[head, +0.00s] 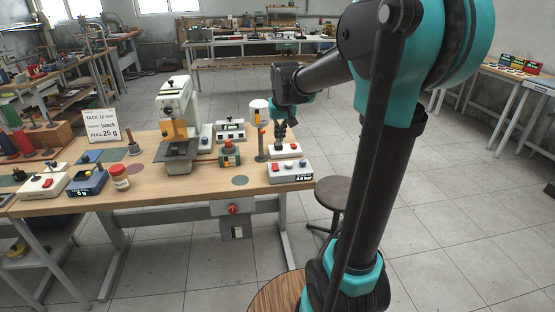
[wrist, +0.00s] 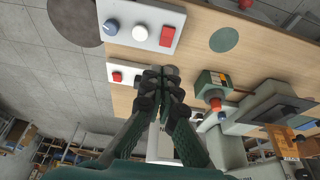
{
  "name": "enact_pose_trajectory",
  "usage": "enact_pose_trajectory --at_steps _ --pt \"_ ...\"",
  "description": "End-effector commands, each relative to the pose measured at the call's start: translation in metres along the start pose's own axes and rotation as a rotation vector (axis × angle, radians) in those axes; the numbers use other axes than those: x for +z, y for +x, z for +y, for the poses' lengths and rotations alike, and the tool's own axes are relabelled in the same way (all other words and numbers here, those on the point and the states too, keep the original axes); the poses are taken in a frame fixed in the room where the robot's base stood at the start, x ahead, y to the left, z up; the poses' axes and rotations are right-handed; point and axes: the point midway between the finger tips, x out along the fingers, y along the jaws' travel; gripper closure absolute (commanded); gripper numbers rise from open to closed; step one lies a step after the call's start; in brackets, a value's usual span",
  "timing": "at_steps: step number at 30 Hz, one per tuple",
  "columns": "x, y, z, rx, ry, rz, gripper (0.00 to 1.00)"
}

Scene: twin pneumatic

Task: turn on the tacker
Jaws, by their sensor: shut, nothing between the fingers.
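A white bench machine with an orange front plate, probably the tacker (head: 168,92), stands mid-table; its side shows in the wrist view (wrist: 262,108). My gripper (head: 281,133) is shut and empty, pointing down over a small white box with a red button (head: 291,150) at the table's right. In the wrist view, my fingertips (wrist: 165,73) lie beside that box (wrist: 122,75), partly covering it; contact cannot be told. A larger white control box (head: 289,173) sits in front of it, with blue, white and red controls in the wrist view (wrist: 142,27). Which box serves the tacker is unclear.
A green unit with a red knob (head: 229,155) and a post with a white top (head: 260,115) stand nearby. A sign (head: 102,125) reads "TACK 12 mm", "black", "PULL 25 g". A red knob (head: 233,209) is under the table edge. A stool (head: 331,190) stands right.

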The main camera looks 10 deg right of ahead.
Motion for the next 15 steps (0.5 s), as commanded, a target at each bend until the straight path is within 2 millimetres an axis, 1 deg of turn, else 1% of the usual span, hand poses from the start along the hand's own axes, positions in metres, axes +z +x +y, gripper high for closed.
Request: enact_pose_trajectory --at_steps 5,15 --pt "0.0 0.024 0.0 0.0 0.0 0.0 1.0" --pt "-0.001 0.089 0.0 0.0 0.001 0.0 1.0"
